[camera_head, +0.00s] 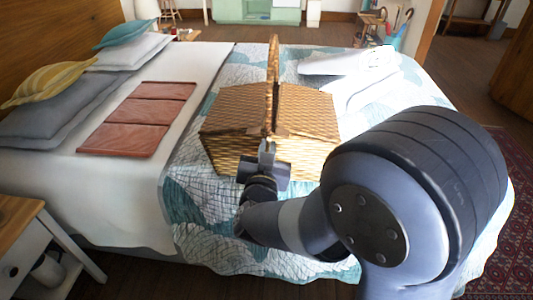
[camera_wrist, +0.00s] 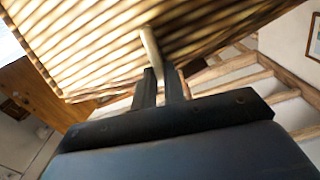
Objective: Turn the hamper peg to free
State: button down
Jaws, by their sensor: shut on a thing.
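The wicker hamper (camera_head: 228,128) stands on the bed, with its lid flaps down and its tall handle (camera_head: 273,75) upright over the middle. My gripper (camera_head: 267,150) is at the hamper's near side, just under the lid edge. In the wrist view my gripper (camera_wrist: 160,82) is shut on a pale, rod-like peg (camera_wrist: 150,45) that stands out by the wicker (camera_wrist: 85,40). The peg's far end meets the hamper's edge. In the head view the peg is too small and too covered by my gripper to make out its angle.
The bed carries a patterned quilt (camera_head: 205,210), a folded red cloth (camera_head: 140,117) and pillows at the left. White folded linen (camera_head: 350,65) lies behind the hamper at the right. A bedside table (camera_head: 20,230) stands at the near left.

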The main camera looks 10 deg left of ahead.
jog(key=shift+d+f+m+b, duration=0.25)
jog(key=shift+f+m+b, duration=0.05)
jog(key=shift+m+b, duration=2.3)
jog(key=shift+d+f+m+b, duration=0.2)
jog(key=shift+f+m+b, duration=0.15)
jog(key=shift+m+b, duration=2.2)
jog(key=shift+d+f+m+b, duration=0.25)
jog(key=shift+f+m+b, duration=0.05)
jog(key=shift+m+b, duration=2.3)
jog(key=shift+m, duration=0.45)
jog(key=c, duration=1.5)
grip_release()
jog(key=shift+s+r, duration=0.1)
jog(key=s+p, duration=0.3)
jog(key=s, duration=0.7)
jog(key=shift+s, duration=0.35)
